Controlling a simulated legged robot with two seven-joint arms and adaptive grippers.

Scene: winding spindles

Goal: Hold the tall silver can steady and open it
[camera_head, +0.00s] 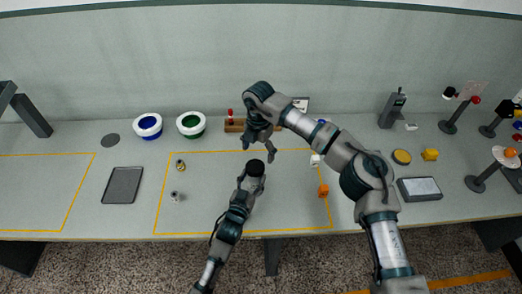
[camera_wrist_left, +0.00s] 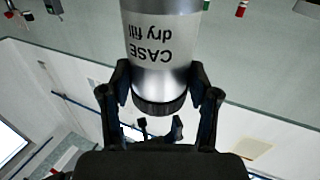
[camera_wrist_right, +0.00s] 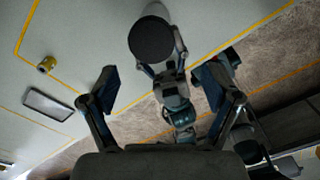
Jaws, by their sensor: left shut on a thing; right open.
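The tall silver can (camera_wrist_left: 162,45) fills the top middle of the left wrist view, with upside-down lettering on its side and a dark ribbed lid (camera_wrist_left: 158,106) at one end. In the head view its dark lid (camera_head: 256,168) shows from above. My left gripper (camera_head: 250,182) is shut around the can's body, one finger on each side. The round black lid (camera_wrist_right: 152,40) faces the right wrist camera. My right gripper (camera_head: 259,142) is open and empty, above and behind the can in the head view, with its fingers apart. Most of the can's body is hidden in the head view.
A small brass part (camera_head: 180,165) and a small silver part (camera_head: 175,196) stand left of the can. A dark tray (camera_head: 122,185) lies further left. Blue-lined (camera_head: 148,133) and green-lined bowls stand at the back.

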